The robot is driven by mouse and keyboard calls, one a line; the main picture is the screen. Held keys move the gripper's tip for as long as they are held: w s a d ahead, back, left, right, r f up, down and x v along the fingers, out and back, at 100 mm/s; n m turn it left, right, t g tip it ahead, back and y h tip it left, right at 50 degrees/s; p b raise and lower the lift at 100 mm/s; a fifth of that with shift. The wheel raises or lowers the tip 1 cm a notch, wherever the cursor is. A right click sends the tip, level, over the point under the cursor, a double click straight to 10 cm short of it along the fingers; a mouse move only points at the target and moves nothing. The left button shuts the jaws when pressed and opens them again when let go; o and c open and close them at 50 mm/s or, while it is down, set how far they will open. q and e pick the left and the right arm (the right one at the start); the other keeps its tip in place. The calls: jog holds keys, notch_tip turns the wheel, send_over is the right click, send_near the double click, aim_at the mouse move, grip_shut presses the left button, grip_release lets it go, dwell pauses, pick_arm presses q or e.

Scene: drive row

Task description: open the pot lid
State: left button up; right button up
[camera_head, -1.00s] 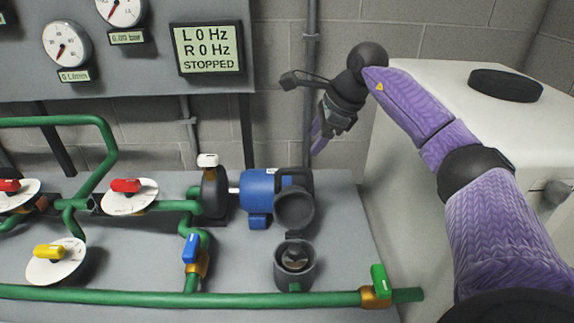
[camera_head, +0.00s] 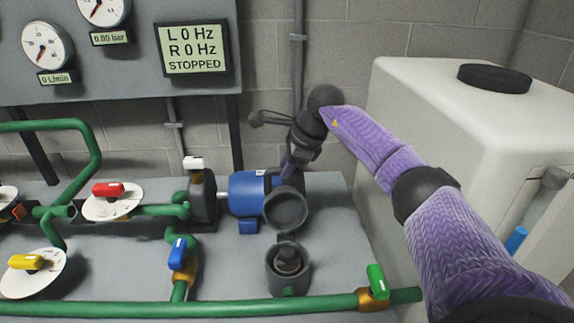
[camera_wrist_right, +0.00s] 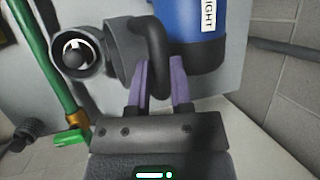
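The dark grey pot (camera_head: 288,270) stands on the bench with its mouth open, and a dark part shows inside it. Its round lid (camera_head: 286,208) stands raised on edge at the hinge behind the mouth. In the right wrist view the pot (camera_wrist_right: 76,52) is at upper left and the lid (camera_wrist_right: 118,50) beside it, with a thick dark handle loop (camera_wrist_right: 158,48). My right gripper (camera_wrist_right: 162,80) has its purple fingers apart, close to the loop's lower end. I cannot tell whether they touch it. In the head view my right gripper (camera_head: 285,170) is behind the lid, partly hidden. My left gripper is out of view.
A blue motor (camera_head: 247,194) sits close left of the lid. A green pipe (camera_head: 150,308) with a green-handled valve (camera_head: 376,281) runs along the front. A white tank (camera_head: 440,130) fills the right side. The display (camera_head: 192,49) reads STOPPED.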

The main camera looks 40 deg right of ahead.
grip_shut()
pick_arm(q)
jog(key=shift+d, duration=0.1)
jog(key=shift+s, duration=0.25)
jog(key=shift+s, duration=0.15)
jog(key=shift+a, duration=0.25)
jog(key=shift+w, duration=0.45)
